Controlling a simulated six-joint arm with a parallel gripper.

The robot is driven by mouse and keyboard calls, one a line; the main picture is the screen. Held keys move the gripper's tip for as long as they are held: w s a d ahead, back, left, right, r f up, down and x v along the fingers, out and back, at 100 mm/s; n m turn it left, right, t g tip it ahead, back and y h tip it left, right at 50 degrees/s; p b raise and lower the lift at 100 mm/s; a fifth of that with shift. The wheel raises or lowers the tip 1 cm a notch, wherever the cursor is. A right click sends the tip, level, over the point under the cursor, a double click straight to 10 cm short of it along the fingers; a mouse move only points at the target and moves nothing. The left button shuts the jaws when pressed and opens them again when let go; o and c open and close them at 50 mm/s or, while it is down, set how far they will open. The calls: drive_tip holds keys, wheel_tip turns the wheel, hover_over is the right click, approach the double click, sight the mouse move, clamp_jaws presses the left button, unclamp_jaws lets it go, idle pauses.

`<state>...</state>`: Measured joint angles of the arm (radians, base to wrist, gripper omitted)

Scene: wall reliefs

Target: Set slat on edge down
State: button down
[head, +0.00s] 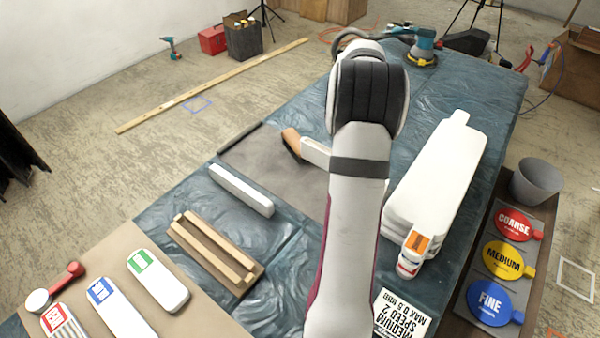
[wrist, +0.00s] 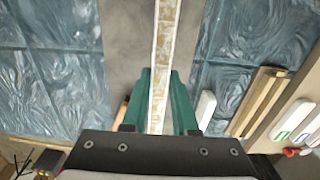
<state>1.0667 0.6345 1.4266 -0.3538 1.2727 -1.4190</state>
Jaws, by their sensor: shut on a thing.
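In the wrist view my gripper (wrist: 158,85) has green fingers shut on a slat (wrist: 167,35). The slat is seen along a narrow, mottled cream-and-tan edge with white borders, so it stands on edge between the fingers. It runs from between the fingers to the top of the picture. Behind it lies a grey mat (wrist: 120,40), also seen in the head view (head: 275,165). I cannot tell whether the slat touches the mat. In the head view my arm hides the gripper and most or all of the slat.
A white bar (head: 240,190) and wooden rack (head: 215,250) lie left of my arm. A brown-ended object (head: 292,143) is on the mat's far side. A white stack (head: 440,170) with an orange-topped bottle (head: 413,252) stands right. Coloured discs (head: 502,258) line the right side.

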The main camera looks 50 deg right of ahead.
drive_tip(key=shift+w+a+f, duration=0.25)
drive_tip(key=shift+w+f, duration=1.55)
drive_tip(key=shift+w, duration=0.05)
drive_tip(key=shift+w+a+f, duration=0.25)
drive_tip(key=shift+w+f, duration=1.6)
drive_tip(key=shift+w+a+f, duration=0.25)
drive_tip(key=shift+w+f, duration=1.55)
drive_tip(key=shift+w, duration=0.05)
drive_tip(key=shift+f, duration=0.2)
drive_tip(key=c, duration=0.7)
unclamp_jaws()
